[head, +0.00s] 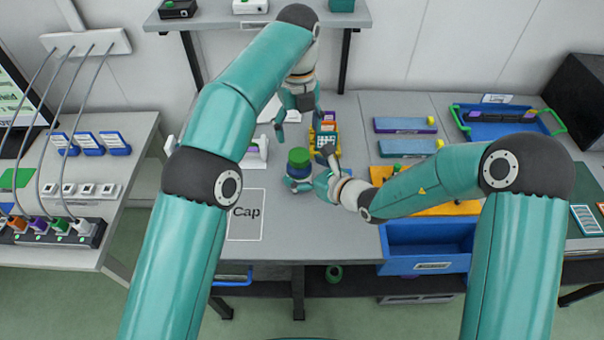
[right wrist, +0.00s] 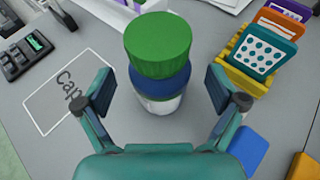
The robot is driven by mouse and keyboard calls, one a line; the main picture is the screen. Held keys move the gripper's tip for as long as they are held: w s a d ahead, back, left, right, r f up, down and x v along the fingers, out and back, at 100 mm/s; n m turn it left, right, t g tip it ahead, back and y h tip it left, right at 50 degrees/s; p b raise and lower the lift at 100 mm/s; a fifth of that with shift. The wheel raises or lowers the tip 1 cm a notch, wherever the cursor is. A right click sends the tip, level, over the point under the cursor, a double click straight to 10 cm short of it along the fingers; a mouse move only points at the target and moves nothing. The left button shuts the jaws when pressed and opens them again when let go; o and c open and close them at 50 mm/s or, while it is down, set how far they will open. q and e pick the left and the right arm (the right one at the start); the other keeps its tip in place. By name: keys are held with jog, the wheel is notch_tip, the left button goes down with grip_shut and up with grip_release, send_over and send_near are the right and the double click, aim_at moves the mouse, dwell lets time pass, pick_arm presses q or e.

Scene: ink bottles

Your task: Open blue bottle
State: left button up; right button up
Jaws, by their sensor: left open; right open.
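The bottle has a green cap (head: 299,156) and a blue band below it. It stands upright on the grey table, and the right wrist view shows its green cap (right wrist: 157,42), blue band (right wrist: 160,82) and pale lower body (right wrist: 162,105). My right gripper (head: 307,172) is open, with its fingers on either side of the bottle; in the right wrist view (right wrist: 159,92) gaps show between fingers and bottle. My left gripper (head: 299,126) is open and empty, behind and above the bottle, pointing down. A white outline marked "Cap" (head: 246,213) lies empty left of the bottle.
A yellow rack with coloured cards (right wrist: 262,62) stands close right of the bottle. A blue bin (head: 428,246) is at the front right, and a blue tray (head: 503,121) is at the back right. A shelf (head: 225,20) hangs behind.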

aim_at(299, 154)
jog(key=shift+x, duration=1.1)
grip_shut()
pick_arm(q)
jog(key=m, duration=0.4)
jog(key=shift+f+m, duration=0.3)
jog(key=shift+f, duration=3.7)
jog(key=shift+c, duration=0.3)
